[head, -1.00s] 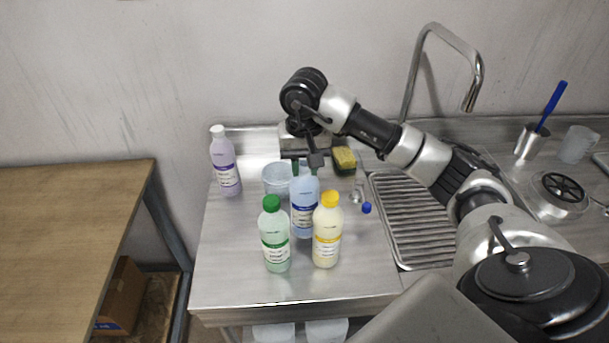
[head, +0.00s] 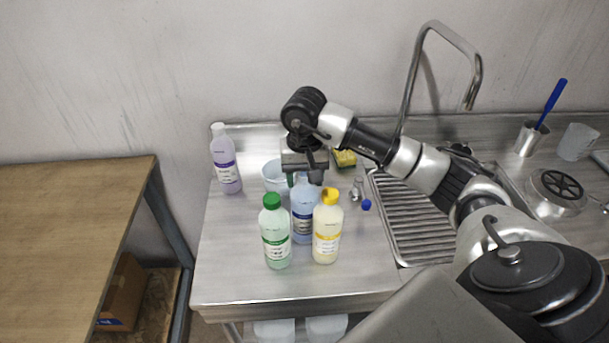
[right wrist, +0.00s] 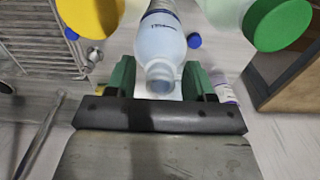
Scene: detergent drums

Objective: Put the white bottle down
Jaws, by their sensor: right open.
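A bottle with pale blue contents and a blue-and-white label (head: 304,222) is upright on the steel counter, just behind a green-capped bottle (head: 276,238) and a yellow-capped bottle (head: 327,236). It has no cap; its open mouth shows in the right wrist view (right wrist: 161,80). My right gripper (head: 304,178) is open, its green fingertips on either side of the bottle's neck. The front bottles hide part of its base. A bottle with a white cap and purple contents (head: 226,168) stands at the counter's back left. My left gripper is not in view.
A clear beaker (head: 274,172) stands behind the blue bottle, left of my gripper. A yellow sponge (head: 345,158), small glassware (head: 357,188) and a loose blue cap (head: 366,204) lie to the right, beside the sink (head: 415,235). The counter's front left is bare.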

